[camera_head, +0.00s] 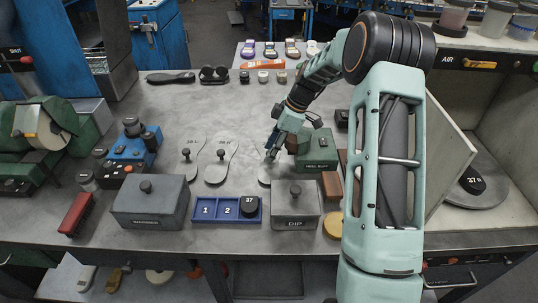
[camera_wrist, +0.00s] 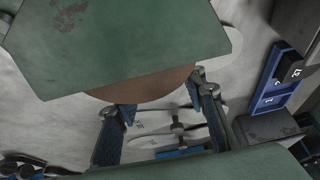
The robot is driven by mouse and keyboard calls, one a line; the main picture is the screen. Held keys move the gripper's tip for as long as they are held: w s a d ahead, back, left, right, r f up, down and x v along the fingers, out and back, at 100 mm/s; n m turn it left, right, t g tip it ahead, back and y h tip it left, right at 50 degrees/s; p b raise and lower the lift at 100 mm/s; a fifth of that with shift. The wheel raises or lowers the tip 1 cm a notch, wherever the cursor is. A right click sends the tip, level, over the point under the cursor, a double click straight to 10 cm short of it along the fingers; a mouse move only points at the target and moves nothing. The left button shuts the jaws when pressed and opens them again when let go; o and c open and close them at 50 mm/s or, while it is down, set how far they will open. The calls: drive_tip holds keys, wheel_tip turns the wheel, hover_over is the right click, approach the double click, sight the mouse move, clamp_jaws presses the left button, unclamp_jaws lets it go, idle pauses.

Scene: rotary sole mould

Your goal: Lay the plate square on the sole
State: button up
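Two pale sole-shaped plates with dark knobs, a left one (camera_head: 190,158) and a right one (camera_head: 221,160), lie flat on the bench. Plates with knobs also show beyond my fingers in the wrist view (camera_wrist: 160,141). A third pale shape (camera_head: 265,181) lies below my gripper, partly hidden by the DIP box. My gripper (camera_head: 272,152) is beside the green HEEL BUFF block (camera_head: 317,150). In the wrist view its fingers (camera_wrist: 165,105) are spread, with nothing visibly held. A dark flat sole shape (camera_head: 170,77) lies at the back left. Which sole is meant, I cannot tell.
A lidded grey box (camera_head: 150,207), a blue numbered tray (camera_head: 212,210) and the DIP box (camera_head: 293,216) line the front. A blue device (camera_head: 130,145) stands left. A dark piece marked 37 (camera_head: 472,181) is at the right. The bench middle behind the plates is clear.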

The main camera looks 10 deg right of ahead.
drive_tip(key=shift+c, duration=0.2)
clamp_jaws()
